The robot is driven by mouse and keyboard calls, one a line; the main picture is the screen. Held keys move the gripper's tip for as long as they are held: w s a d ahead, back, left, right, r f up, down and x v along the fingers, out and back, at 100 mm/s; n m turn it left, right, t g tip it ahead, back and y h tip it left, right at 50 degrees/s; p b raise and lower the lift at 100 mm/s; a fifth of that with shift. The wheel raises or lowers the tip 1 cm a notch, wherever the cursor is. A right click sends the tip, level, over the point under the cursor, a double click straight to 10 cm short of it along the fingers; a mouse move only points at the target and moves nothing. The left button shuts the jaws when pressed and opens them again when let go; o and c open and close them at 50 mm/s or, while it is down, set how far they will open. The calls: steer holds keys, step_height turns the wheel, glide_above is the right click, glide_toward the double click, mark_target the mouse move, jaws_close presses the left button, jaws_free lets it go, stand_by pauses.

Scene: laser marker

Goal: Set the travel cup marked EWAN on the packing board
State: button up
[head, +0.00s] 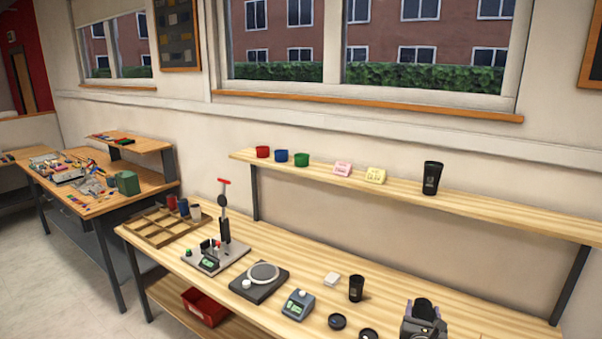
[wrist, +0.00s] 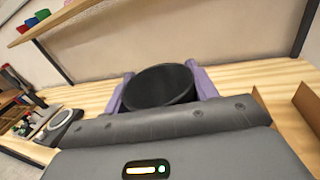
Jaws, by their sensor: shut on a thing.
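My gripper (wrist: 160,85) is shut on a dark travel cup (wrist: 158,88), with a purple finger on each side of its round black rim. Any name on this cup is hidden from view. In the head view my gripper (head: 423,311) shows at the lower right, low over the front of the bench. Another black cup (head: 356,288) stands upright on the bench, and a taller black cup (head: 432,178) stands on the shelf. Their markings are too small to read. I cannot make out the packing board for certain.
Black lids (head: 337,321) lie left of my gripper. A scale-like device (head: 298,304), a round plate on a dark base (head: 262,276) and a press (head: 224,240) stand further left. The shelf (head: 400,188) overhangs the back. Brown panels (wrist: 300,105) rise at right in the wrist view.

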steer(key=s+a+f+n+y+b, duration=0.1)
steer(key=s+a+f, duration=0.3)
steer(key=f, duration=0.5)
steer(key=s+a+f+n+y+b, duration=0.1)
steer(key=s+a+f+y+b, duration=0.2)
steer(key=a+f, duration=0.5)
steer(key=s+a+f+n+t+y+b, duration=0.1)
steer(key=s+a+f+b, duration=0.3)
steer(key=f, duration=0.6)
steer(key=s+a+n+y, duration=0.1)
steer(key=s+a, duration=0.1)
steer(key=s, duration=0.1)
steer(key=shift+a, duration=0.15)
